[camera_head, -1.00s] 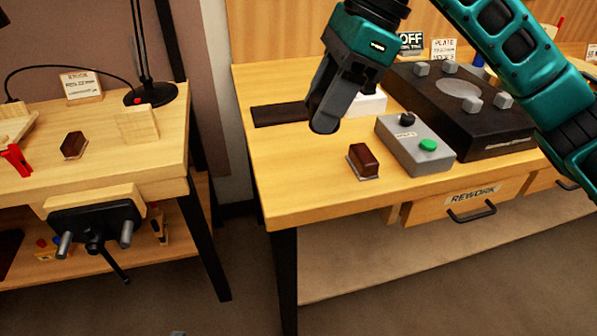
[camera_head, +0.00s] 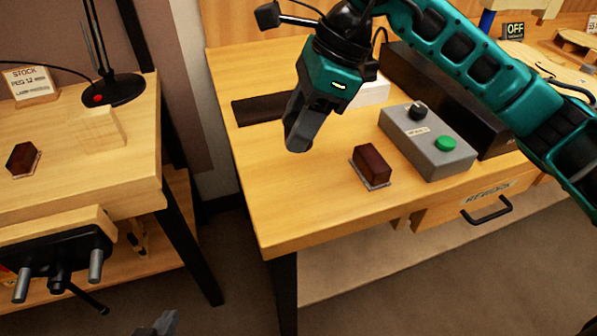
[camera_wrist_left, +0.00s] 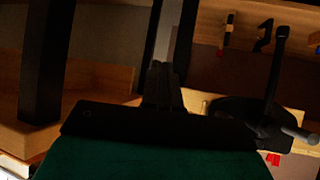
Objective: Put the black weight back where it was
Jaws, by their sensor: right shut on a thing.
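My right gripper (camera_head: 298,138) hangs over the rework bench (camera_head: 290,215), fingers pointing down. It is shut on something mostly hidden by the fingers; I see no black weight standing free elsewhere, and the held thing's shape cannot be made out. A flat dark strip (camera_head: 262,108) lies on the bench behind and left of this gripper. My left gripper (camera_head: 160,324) shows only as grey tips at the bottom edge in the head view. In the left wrist view its fingers (camera_wrist_left: 163,82) are close together with nothing seen between them.
A brown block (camera_head: 371,164) on a clear base stands right of my right gripper. A white block (camera_head: 375,90) stands behind. The left bench (camera_head: 80,185) holds another brown block.

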